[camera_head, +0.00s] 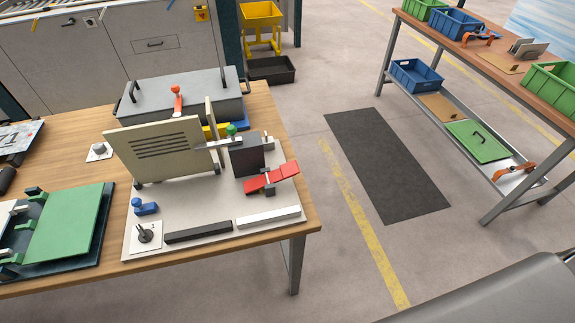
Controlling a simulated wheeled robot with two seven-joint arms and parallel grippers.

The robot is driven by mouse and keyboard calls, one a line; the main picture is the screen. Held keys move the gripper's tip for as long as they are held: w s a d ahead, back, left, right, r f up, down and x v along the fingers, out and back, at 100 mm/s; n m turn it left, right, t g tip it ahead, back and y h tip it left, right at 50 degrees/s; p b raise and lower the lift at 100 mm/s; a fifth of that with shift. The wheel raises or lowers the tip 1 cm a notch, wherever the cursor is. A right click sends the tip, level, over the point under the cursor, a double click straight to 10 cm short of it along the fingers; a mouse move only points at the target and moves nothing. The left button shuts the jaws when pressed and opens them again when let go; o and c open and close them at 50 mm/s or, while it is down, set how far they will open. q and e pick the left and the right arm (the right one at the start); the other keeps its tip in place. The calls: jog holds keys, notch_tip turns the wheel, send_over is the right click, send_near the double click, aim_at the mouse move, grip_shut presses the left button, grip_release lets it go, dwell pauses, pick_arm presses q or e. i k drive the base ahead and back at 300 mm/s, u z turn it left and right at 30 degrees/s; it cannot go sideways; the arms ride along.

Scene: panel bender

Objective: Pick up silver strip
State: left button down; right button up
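A light silver-white strip (268,216) lies flat along the front right edge of a pale base plate (190,212) on the wooden table (272,122). A dark strip (198,232) lies to its left, roughly in line with it. A red block or clamp part (271,178) sits just behind the silver strip. Neither of my grippers is in view, and nothing touches the strip from above.
An upright slotted beige panel (160,148) and a dark upright block (246,157) stand behind the strips. A knob (146,233) and a blue part (145,207) are at left. A green panel (66,222) lies farther left.

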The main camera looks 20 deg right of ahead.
aim_at(282, 214)
jog(key=z, duration=0.05)
jog(key=k, duration=1)
jog(key=z, duration=1.5)
jog(key=i, duration=4.2)
jog(key=u, duration=3.9)
jog(key=i, duration=0.45)
jog(key=z, duration=0.05)
